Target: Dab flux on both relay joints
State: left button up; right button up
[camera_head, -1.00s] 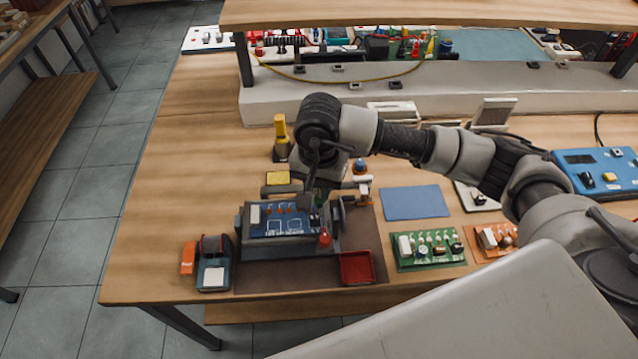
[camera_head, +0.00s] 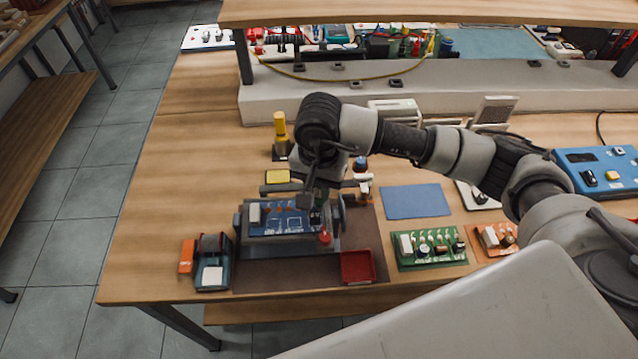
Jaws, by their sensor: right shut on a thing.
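A blue circuit board (camera_head: 283,224) is held in a grey board holder (camera_head: 290,246) on a brown mat. The board carries a white block at its left end, several small orange parts, and dark parts at its right end. I cannot tell which of its joints are the relay joints. A red knob (camera_head: 325,238) is at the holder's front right. My right gripper (camera_head: 317,196) points down over the board's right end, shut on a slim dark greenish tool that looks like a flux pen. The tool's tip is hidden, so I cannot tell whether it touches the board.
A red tray (camera_head: 357,267) lies right of the holder, and an orange and teal device (camera_head: 208,265) left. A yellow sponge (camera_head: 278,177) is behind. A blue mat (camera_head: 415,201), a green board (camera_head: 430,249) and an orange board (camera_head: 492,239) lie right. The table's left side is clear.

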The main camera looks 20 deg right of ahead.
jog(key=shift+s+f+b, duration=0.1)
jog(key=shift+f+b, duration=0.05)
jog(key=shift+b, duration=0.35)
dwell(1.3)
jog(key=shift+r+p, duration=0.35)
jog(key=shift+r, duration=0.45)
jog(key=shift+r+p, duration=0.5)
jog(key=shift+r, duration=1.05)
